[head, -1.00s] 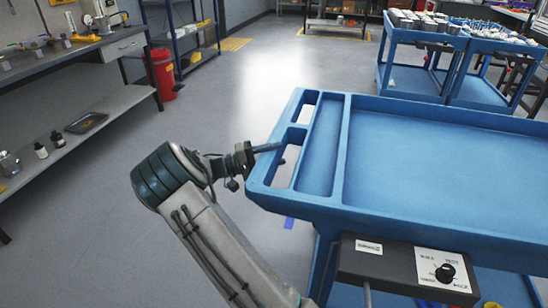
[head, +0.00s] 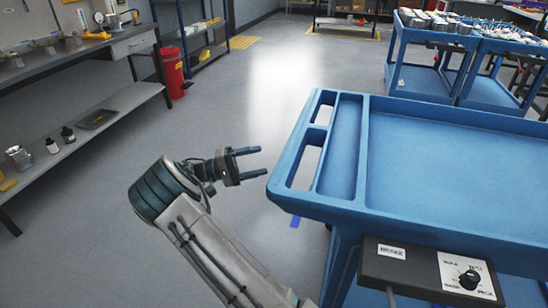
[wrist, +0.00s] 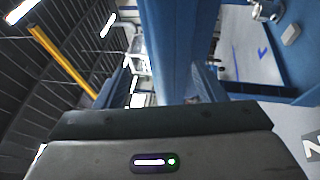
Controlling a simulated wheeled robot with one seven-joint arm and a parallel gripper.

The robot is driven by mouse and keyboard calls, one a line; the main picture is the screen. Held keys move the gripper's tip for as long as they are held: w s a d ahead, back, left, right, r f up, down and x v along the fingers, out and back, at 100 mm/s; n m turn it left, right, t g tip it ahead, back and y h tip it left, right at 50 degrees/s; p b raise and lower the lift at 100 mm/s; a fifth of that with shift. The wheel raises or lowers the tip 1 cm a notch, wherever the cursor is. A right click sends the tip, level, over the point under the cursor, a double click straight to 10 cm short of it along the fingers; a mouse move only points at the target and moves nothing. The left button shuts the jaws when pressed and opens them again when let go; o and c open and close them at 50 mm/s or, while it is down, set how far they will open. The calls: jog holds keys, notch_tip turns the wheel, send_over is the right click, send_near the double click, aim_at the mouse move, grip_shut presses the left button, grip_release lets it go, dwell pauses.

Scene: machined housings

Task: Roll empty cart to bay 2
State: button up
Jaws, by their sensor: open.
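The empty blue cart (head: 455,160) fills the right side of the head view. Its top tray is bare, with handle slots and a narrow trough along its left end. A control box with a dial (head: 430,272) hangs on its near side. My gripper (head: 258,163) is open and empty, just left of the cart's handle end (head: 290,175), with a small gap between the fingertips and the cart. In the wrist view, the cart's blue edge (wrist: 165,50) runs upright between the two fingers, beyond the gripper.
Two more blue carts (head: 400,72) loaded with parts stand at the back right. A grey workbench with a lower shelf (head: 90,125) lines the left, beside a red bin (head: 172,72). The floor (head: 265,80) between is clear. Blue tape (head: 295,221) marks the floor by the cart.

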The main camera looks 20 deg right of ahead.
jog(key=shift+v, duration=2)
